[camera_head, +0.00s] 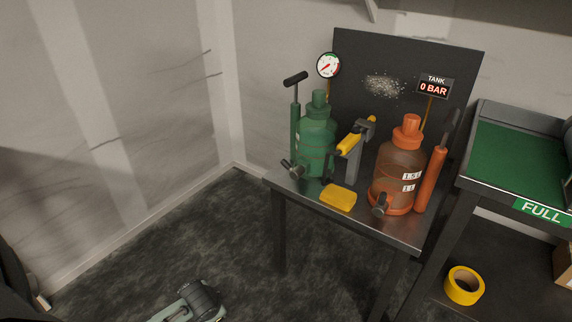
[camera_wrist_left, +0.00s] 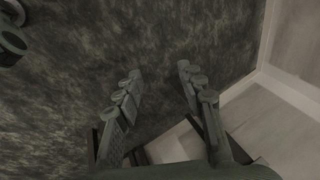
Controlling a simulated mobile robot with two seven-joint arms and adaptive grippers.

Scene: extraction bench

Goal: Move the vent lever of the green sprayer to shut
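The green sprayer (camera_head: 316,148) stands upright at the back left of a dark metal bench (camera_head: 400,228). A black-handled pump (camera_head: 295,82) rises at its left side. A small dark lever fitting (camera_head: 290,168) sits low at its front left; I take it for the vent lever, but cannot tell its position. My left gripper (camera_wrist_left: 158,82) shows in the left wrist view with its fingers spread and nothing between them, over the dark floor. Its fingertips are not visible in the head view, and it is apart from the sprayer. My right gripper is in neither view.
An orange sprayer (camera_head: 397,168) stands right of the green one. A yellow lever (camera_head: 356,137) on a grey post and a yellow sponge-like block (camera_head: 338,197) are close by. The tank display (camera_head: 434,87) reads 0 BAR.

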